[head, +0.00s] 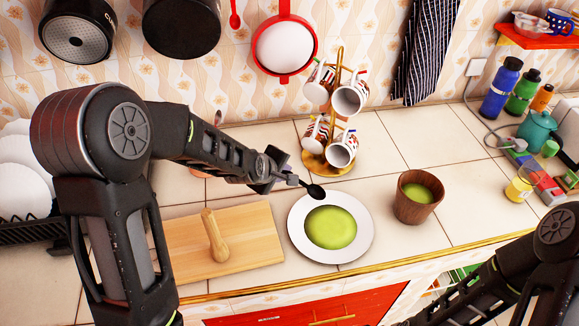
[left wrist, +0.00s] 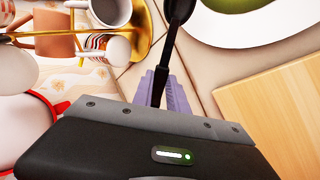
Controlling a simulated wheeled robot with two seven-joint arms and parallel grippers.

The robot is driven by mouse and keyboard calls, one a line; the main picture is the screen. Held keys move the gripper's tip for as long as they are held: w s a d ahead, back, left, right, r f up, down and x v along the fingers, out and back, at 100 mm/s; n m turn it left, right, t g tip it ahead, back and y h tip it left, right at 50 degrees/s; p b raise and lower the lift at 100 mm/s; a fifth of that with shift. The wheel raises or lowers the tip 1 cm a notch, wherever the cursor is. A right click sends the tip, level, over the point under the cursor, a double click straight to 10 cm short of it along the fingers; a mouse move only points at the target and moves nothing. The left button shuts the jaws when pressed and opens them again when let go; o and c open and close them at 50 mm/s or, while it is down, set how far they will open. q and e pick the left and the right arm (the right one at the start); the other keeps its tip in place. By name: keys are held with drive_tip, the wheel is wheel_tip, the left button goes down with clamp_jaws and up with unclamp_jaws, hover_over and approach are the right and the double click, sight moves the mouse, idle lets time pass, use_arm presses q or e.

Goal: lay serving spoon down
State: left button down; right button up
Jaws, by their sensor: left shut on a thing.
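My left gripper (head: 277,172) is shut on the black serving spoon (head: 314,191), near the back edge of the white plate. The spoon's bowl end points to the right, by the plate's upper rim; I cannot tell whether it touches. In the left wrist view the spoon (left wrist: 161,80) stands out between the finger tips (left wrist: 172,97). The white plate (head: 297,230) holds a flat green food (head: 331,227); part of it also shows in the left wrist view (left wrist: 235,45). My right arm shows at the lower right, but its gripper is out of view.
A cutting board (head: 260,245) with a wooden pestle-like piece (head: 214,235) lies left of the plate. A brown cup (head: 407,212) of green liquid stands right of it. A mug rack (head: 313,160) stands behind. Pans hang on the wall. Tiles between rack and cup are clear.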

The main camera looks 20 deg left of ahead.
use_arm(q)
drive_tip(key=shift+s+a+f+n+g+y, duration=0.15)
drive_tip(key=shift+s+a+n+g+y, duration=0.2)
drive_tip(key=shift+s+a+g, duration=0.7)
drive_tip(key=s+a+r+n+g, duration=0.3)
drive_tip(key=s+a, duration=0.3)
drive_tip(key=s, duration=0.1)
drive_tip(key=s+a+r+n+g, duration=0.3)
drive_tip(key=s+a, duration=0.4)
drive_tip(key=shift+y, duration=0.35)
drive_tip(key=shift+f, duration=0.1)
drive_tip(key=shift+f, duration=2.25)
wheel_tip(320, 180, down, 2)
drive_tip(key=shift+f, duration=0.2)
drive_tip(key=shift+f+b, duration=1.25)
